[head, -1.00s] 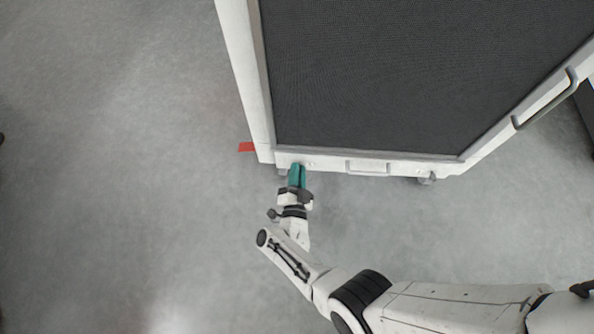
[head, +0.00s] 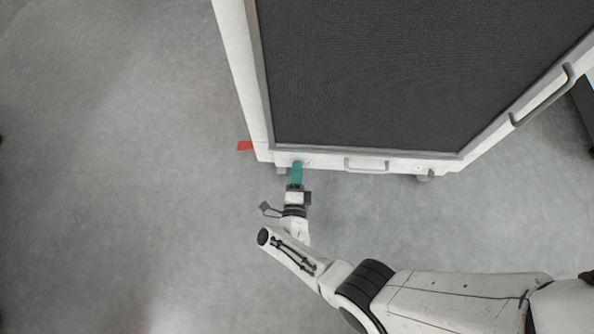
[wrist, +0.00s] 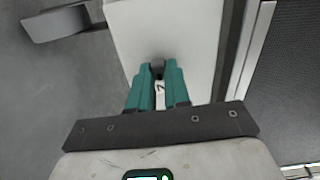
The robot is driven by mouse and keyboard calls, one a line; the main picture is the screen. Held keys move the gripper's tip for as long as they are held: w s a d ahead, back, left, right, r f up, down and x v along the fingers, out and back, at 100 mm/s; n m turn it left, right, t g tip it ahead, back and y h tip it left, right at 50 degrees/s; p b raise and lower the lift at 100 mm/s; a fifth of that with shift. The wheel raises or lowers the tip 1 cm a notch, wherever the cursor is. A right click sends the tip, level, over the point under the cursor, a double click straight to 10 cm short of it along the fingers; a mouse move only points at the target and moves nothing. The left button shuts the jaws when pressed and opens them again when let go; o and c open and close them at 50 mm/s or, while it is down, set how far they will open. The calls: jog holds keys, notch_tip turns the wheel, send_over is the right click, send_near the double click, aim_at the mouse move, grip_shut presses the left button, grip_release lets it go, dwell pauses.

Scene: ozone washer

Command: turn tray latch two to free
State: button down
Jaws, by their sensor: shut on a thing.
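The tray latch (wrist: 157,68), a small dark knob, sits on the white front face of the cart-like unit (head: 330,163). In the wrist view it shows between the tips of my gripper (wrist: 158,74). A small dark mark like a digit shows on a white patch (wrist: 160,88) between the fingers; I cannot read it surely. My gripper (head: 297,164), with teal fingers, is shut on the latch. In the head view the fingers reach the front edge near its left corner and hide the latch.
The unit has a dark mesh top (head: 400,75), a front handle (head: 367,165) right of my gripper and a larger grey handle (head: 543,95) on its right side. A caster (head: 425,175) shows below. A red strip (head: 245,146) lies left of the corner. The grey floor (head: 120,170) is clear.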

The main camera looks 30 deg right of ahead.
jog(key=shift+m, duration=0.4)
jog(key=c, duration=1.1)
grip_release()
jog(key=p+v, duration=0.2)
jog(key=v, duration=0.8)
jog(key=shift+s+a, duration=0.2)
jog(key=shift+s, duration=0.15)
